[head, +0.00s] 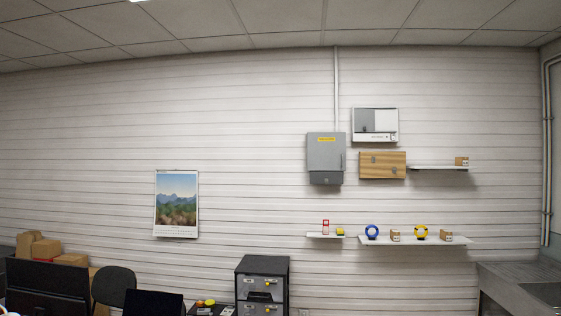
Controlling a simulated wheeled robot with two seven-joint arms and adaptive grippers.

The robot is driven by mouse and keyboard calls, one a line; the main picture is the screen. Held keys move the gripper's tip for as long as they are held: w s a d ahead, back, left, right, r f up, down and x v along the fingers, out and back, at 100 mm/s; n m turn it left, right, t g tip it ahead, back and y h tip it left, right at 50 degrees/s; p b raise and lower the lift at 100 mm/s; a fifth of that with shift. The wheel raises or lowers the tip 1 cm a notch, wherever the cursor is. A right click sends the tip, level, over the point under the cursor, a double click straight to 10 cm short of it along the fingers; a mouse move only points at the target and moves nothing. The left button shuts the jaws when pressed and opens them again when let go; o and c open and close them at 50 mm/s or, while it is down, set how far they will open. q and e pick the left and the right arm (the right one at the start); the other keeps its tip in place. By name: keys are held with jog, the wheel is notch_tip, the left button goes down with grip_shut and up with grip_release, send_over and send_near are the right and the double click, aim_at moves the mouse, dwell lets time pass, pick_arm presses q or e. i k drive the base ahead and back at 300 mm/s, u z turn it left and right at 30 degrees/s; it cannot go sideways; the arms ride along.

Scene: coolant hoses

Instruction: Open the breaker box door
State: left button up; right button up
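The breaker box (325,158) is a grey box on the white slatted wall, right of the picture's middle, with a conduit running from its top to the ceiling. The door looks shut. Neither of my grippers shows in the head view, and the box stands well away from me.
A dark drawer cabinet (262,286) stands below and left of the box. Shelves (416,240) with small items are on the wall at right. Black chairs (114,287) and cardboard boxes (46,249) are at lower left. A grey sink unit (522,276) is at lower right.

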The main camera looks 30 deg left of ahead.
aim_at(326, 151)
jog(key=u, duration=0.85)
jog(key=i, duration=5.15)
jog(key=u, duration=1.1)
jog(key=i, duration=0.7)
jog(key=z, duration=2.35)
